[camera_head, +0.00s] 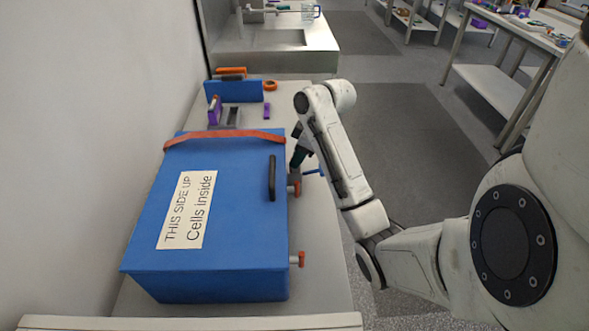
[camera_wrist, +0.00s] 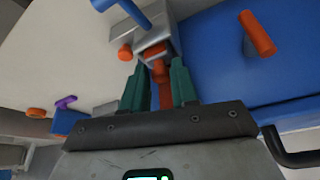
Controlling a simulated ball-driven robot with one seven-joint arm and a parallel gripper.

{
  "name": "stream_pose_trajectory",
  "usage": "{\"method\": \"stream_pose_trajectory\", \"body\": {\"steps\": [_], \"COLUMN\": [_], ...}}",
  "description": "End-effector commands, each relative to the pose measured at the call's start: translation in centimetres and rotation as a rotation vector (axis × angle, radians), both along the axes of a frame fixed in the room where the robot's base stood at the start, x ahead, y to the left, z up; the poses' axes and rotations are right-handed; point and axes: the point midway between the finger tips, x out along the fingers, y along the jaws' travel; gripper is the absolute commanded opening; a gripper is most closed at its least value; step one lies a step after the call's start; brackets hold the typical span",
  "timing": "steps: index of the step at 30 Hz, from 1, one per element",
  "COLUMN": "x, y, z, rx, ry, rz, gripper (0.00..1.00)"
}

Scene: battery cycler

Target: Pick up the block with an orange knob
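In the wrist view, a grey metal block (camera_wrist: 152,38) with an orange knob (camera_wrist: 156,68) is just ahead of my gripper (camera_wrist: 158,74). The two green fingers stand apart, one on each side of the knob. I see a gap beside the knob, and cannot tell if either finger touches it. In the head view my gripper (camera_head: 299,156) is beside the right side of the blue box, mostly hidden by my arm. The block cannot be made out clearly there.
The large blue box (camera_head: 235,200), labelled "Cells inside", has a black handle (camera_head: 272,178) and fills much of the bench. An orange-tipped peg (camera_head: 298,258) sticks out near its front right. A blue holder (camera_head: 234,91) stands behind.

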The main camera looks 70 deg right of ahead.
Motion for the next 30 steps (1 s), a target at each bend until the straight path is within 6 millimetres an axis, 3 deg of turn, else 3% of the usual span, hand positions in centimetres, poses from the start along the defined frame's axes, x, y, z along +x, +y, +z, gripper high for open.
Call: {"method": "stream_pose_trajectory", "body": {"steps": [9,30], "x": [-0.01,0.02], "y": [0.01,-0.05], "z": [0.00,0.85], "rx": [0.000,-0.001], "ry": [0.000,-0.001], "rz": [0.000,0.001], "gripper": [0.00,0.00]}}
